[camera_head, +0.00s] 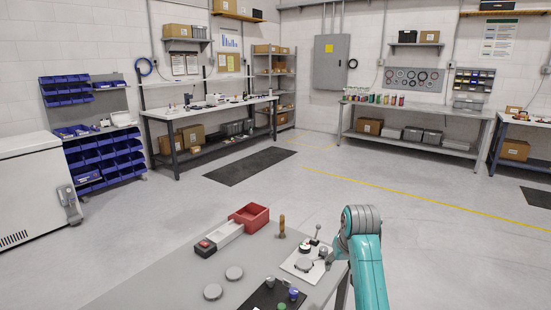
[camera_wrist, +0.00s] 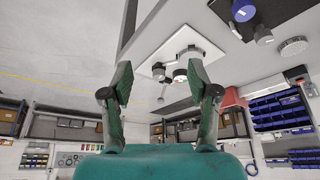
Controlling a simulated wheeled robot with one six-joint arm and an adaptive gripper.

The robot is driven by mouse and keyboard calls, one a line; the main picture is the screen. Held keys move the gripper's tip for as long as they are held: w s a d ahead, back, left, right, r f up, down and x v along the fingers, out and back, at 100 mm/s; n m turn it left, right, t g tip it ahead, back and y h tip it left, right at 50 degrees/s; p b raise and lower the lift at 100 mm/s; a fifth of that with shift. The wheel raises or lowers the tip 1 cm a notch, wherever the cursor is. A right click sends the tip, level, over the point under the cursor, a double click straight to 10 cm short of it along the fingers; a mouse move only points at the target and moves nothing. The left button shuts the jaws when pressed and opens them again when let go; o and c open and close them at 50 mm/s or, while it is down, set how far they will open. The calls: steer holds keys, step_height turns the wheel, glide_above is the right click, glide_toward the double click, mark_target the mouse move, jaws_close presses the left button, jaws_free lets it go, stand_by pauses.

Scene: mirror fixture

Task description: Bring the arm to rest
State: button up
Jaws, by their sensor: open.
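My teal arm comes in at the lower right of the head view and bends beside the plate. My gripper is not clearly visible there. In the wrist view my gripper (camera_wrist: 160,68) is open, its two fingers wide apart with nothing between them. The white plate (camera_wrist: 195,48) shows beyond the fingertips, apart from them, with small knobs on it.
A white cabinet (camera_head: 30,190) and workbenches stand farther back. The floor between is open.

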steer(key=s+f+t, duration=0.1)
steer(key=s+f, duration=0.4)
steer(key=f, duration=0.4)
steer(key=s+f+t, duration=0.1)
steer(key=s+f, duration=0.3)
steer(key=f, duration=0.5)
steer(key=s+f+t, duration=0.1)
steer(key=s+f, duration=0.4)
steer(key=s, duration=0.4)
steer(key=s+f+t, duration=0.2)
steer(key=s+f, duration=0.3)
steer(key=s, duration=0.3)
steer(key=s+r+t, duration=0.1)
steer(key=s+r, duration=0.1)
steer(key=s, duration=0.9)
steer(key=s+r+t, duration=0.2)
steer(key=s+r, duration=0.1)
steer(key=s, duration=0.7)
steer(key=s+r+t, duration=0.2)
steer(key=s+r, duration=1.2)
steer(key=r, duration=0.1)
steer(key=shift+s+m, duration=0.2)
steer(key=shift+m, duration=0.1)
steer(key=shift+a, duration=0.1)
